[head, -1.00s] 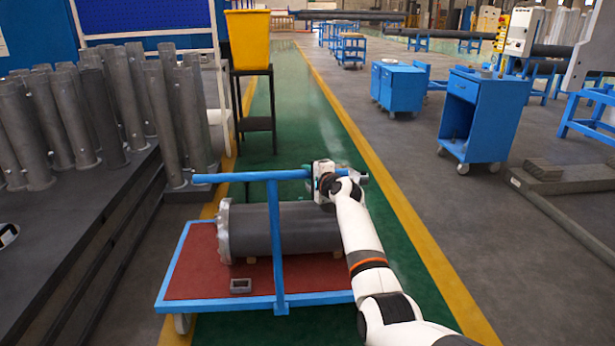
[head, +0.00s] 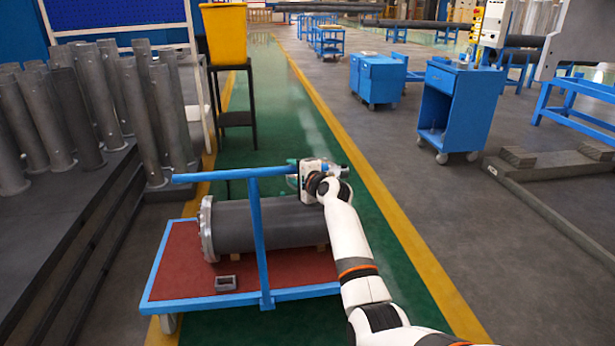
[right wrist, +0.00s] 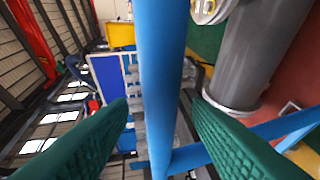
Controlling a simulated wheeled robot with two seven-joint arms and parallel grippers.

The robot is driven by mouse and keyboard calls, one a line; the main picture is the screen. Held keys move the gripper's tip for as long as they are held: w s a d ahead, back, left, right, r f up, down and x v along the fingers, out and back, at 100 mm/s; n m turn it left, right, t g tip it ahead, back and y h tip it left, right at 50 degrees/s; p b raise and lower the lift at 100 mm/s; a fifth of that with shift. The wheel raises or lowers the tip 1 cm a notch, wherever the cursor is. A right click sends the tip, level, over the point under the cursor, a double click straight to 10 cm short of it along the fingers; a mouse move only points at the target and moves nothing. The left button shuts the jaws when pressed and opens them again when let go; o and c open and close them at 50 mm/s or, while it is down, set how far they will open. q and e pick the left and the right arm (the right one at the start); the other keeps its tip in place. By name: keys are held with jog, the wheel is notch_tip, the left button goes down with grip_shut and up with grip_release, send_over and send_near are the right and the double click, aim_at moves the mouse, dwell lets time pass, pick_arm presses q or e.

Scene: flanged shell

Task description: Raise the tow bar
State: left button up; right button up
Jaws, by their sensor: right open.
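The tow bar (head: 225,174) is a blue T-shaped bar at the near side of a blue-framed cart with a red deck (head: 185,270). Its post stands upright and its crossbar is level, above the deck. My right gripper (head: 294,179) is at the right part of the crossbar. In the right wrist view, the blue bar (right wrist: 163,60) runs between the two green finger pads (right wrist: 160,98), which are open on either side of it. Contact with the pads cannot be told. A dark grey flanged shell (head: 285,224) lies on the deck behind the post. My left gripper is out of view.
Upright grey pipes (head: 75,105) stand on a dark platform at the left. A yellow bin (head: 224,33) on a black stand is beyond the cart. Blue cabinets (head: 460,108) stand at the right. The green lane (head: 290,110) beyond the cart is clear.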

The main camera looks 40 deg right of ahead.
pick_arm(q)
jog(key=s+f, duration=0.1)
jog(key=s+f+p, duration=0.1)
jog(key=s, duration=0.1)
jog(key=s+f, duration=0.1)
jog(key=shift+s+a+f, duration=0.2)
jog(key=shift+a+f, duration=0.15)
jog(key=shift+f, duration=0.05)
pick_arm(e)
jog(key=s+r, duration=0.1)
jog(key=s, duration=0.7)
jog(key=shift+s+a+r, duration=0.25)
jog(key=shift+s+r, duration=0.1)
